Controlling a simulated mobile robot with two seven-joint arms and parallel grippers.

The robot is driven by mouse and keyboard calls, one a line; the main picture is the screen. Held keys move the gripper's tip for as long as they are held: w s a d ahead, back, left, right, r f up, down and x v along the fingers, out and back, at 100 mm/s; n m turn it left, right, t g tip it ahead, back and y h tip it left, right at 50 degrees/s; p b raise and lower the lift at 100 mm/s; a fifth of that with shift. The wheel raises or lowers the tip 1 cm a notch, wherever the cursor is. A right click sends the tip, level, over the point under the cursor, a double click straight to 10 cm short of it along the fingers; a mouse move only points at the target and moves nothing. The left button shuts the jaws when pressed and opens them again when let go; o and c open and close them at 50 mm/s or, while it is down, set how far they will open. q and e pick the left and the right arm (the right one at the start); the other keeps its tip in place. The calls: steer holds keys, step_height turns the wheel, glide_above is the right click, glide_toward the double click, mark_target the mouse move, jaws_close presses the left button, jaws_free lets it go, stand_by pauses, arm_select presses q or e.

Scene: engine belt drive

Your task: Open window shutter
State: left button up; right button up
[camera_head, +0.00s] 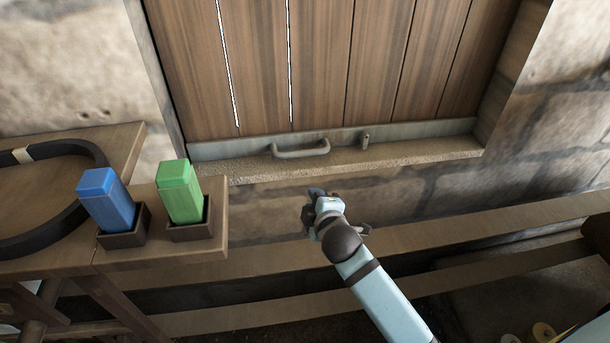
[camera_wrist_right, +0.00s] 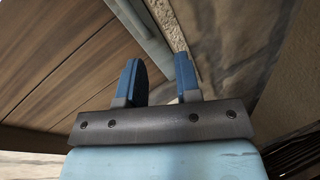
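The wooden window shutter (camera_head: 320,70) fills the window opening at the top of the head view and is closed, with thin light gaps between some planks. A grey handle (camera_head: 300,150) is fixed on its lower metal strip, with a small latch-like peg (camera_head: 365,140) to its right. My right gripper (camera_head: 316,194) is below the sill, apart from the handle. In the right wrist view, its two blue fingers (camera_wrist_right: 160,82) are spread with nothing between them. The shutter planks (camera_wrist_right: 70,60) show at the left there. My left gripper is not in view.
A wooden table (camera_head: 130,170) at the left holds a blue block (camera_head: 106,198) and a green block (camera_head: 180,190) in small holders, and a black belt (camera_head: 85,150). A stone sill (camera_head: 400,156) juts out under the shutter. A wooden beam (camera_head: 480,225) runs below the wall.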

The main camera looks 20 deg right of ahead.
mark_target(305, 155)
steer(key=w+d+b, duration=0.1)
steer(key=w, duration=0.5)
steer(key=w+d+n+h+b, duration=0.1)
steer(key=w+d+b, duration=0.1)
steer(key=w, duration=0.4)
steer(key=w+d+n+h+b, duration=0.1)
steer(key=w+b, duration=0.1)
steer(key=w, duration=0.4)
steer(key=shift+d+f+t, duration=0.25)
steer(key=shift+d+t, duration=0.1)
steer(key=shift+t, duration=0.05)
steer(key=shift+s, duration=0.1)
jaws_close()
